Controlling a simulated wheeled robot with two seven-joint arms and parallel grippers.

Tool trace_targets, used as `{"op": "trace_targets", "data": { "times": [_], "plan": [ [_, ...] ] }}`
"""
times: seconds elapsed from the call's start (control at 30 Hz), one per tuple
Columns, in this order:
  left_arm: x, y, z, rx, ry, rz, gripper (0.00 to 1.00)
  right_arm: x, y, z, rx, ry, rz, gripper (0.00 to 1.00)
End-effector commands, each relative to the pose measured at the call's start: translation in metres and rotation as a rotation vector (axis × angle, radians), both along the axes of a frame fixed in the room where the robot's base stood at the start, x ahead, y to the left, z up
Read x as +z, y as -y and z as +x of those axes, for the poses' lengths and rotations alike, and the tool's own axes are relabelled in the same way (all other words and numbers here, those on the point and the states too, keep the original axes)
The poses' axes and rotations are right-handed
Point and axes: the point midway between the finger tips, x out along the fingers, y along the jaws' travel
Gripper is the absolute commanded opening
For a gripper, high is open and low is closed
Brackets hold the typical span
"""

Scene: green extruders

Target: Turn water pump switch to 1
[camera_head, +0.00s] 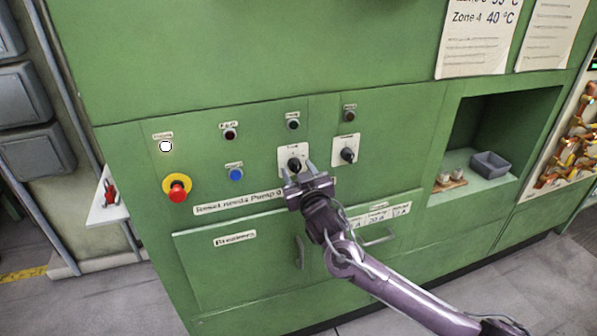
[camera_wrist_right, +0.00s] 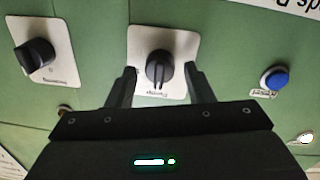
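A black rotary switch knob (camera_head: 294,163) on a white plate sits on the green panel. The wrist view also shows this knob (camera_wrist_right: 159,69), on a plate (camera_wrist_right: 140,38) whose small upside-down label is hard to read. My right gripper (camera_head: 298,170) is at this switch. In the wrist view, the right gripper (camera_wrist_right: 160,85) is open, with one finger on each side of the knob. Gaps show between the fingers and the knob. The plate's position marks are too small to read. My left gripper is not in view.
A second black switch (camera_head: 347,155) sits to the right. A blue button (camera_head: 236,174) and a red emergency stop (camera_head: 177,189) are to the left. Drawer handles (camera_head: 300,252) protrude below. A recess at right holds a grey box (camera_head: 490,165).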

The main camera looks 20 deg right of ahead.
Motion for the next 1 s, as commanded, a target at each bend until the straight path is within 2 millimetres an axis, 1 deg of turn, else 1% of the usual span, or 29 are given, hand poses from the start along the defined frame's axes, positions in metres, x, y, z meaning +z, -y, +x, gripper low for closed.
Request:
{"op": "trace_targets", "data": {
  "times": [0.03, 0.3, 0.53, 0.67, 0.87, 1.0],
  "plan": [
    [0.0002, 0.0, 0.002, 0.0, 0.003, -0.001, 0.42, 0.0, 0.0, -0.0001, 0.0, 0.0, 0.0, 0.4],
    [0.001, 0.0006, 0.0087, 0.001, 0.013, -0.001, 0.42, -0.0001, 0.0001, -0.0002, 0.0, 0.0, 0.0, 0.06],
    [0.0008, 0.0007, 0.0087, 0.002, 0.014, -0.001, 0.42, -0.0002, 0.0003, -0.0003, -0.001, 0.0, 0.02, 0.06],
    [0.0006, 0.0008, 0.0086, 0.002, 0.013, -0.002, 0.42, -0.0008, 0.0001, -0.0004, -0.001, -0.003, 0.067, 0.06],
    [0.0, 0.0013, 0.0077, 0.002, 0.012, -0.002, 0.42, -0.0009, 0.0, -0.0005, -0.001, -0.009, 0.198, 0.06],
    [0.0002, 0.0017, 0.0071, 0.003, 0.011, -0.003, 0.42, -0.0004, 0.0006, -0.0005, -0.003, -0.013, 0.323, 0.06]
  ]
}}
